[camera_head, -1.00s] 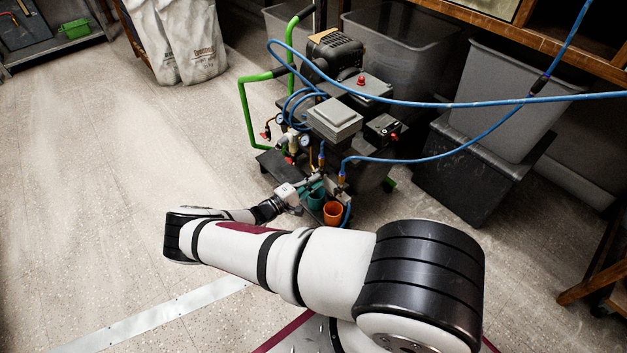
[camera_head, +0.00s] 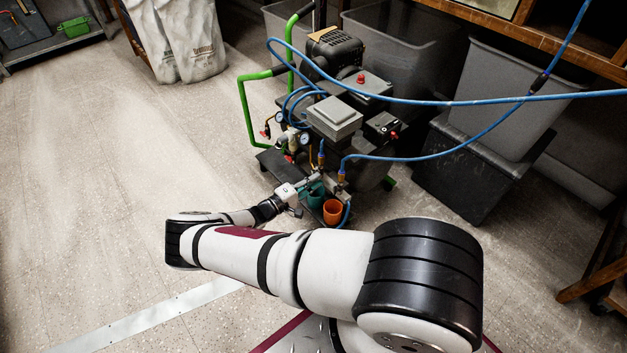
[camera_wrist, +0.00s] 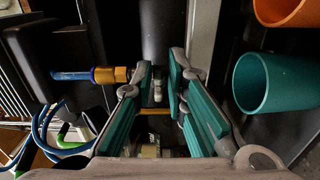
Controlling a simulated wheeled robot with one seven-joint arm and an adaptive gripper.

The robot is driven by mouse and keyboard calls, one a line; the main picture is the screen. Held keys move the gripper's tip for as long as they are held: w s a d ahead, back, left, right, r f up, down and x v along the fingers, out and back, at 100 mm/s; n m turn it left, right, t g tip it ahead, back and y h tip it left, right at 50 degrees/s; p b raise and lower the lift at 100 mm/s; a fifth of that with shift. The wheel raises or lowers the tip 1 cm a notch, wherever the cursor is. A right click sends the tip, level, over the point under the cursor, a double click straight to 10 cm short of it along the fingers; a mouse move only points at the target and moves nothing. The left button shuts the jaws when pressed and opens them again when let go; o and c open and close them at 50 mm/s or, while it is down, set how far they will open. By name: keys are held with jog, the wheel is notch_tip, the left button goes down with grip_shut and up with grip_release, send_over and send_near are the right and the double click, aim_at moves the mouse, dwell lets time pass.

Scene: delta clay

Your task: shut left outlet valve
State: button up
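In the wrist view my gripper (camera_wrist: 160,70) has its two teal-padded fingers apart, with a clear gap between them. A small pale fitting (camera_wrist: 157,88) shows in the gap; I cannot tell whether it is the valve or whether a finger touches it. A brass connector (camera_wrist: 108,75) on a blue hose lies just left of the left finger. In the head view my gripper (camera_head: 306,187) is low at the front of the compressor cart (camera_head: 335,118), near two hose outlets, the left one (camera_head: 321,158) and the right one (camera_head: 341,177). The left outlet valve's handle is not clearly visible.
A teal cup (camera_wrist: 265,82) and an orange cup (camera_wrist: 285,10) stand close to the right of my gripper in the wrist view. Blue hoses (camera_head: 440,153) run right from the cart. Grey bins (camera_head: 505,100) stand behind. The floor at left (camera_head: 130,180) is clear.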

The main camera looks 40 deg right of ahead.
jog(key=shift+o, duration=0.5)
jog(key=a, duration=1.2)
jog(key=shift+s, duration=0.2)
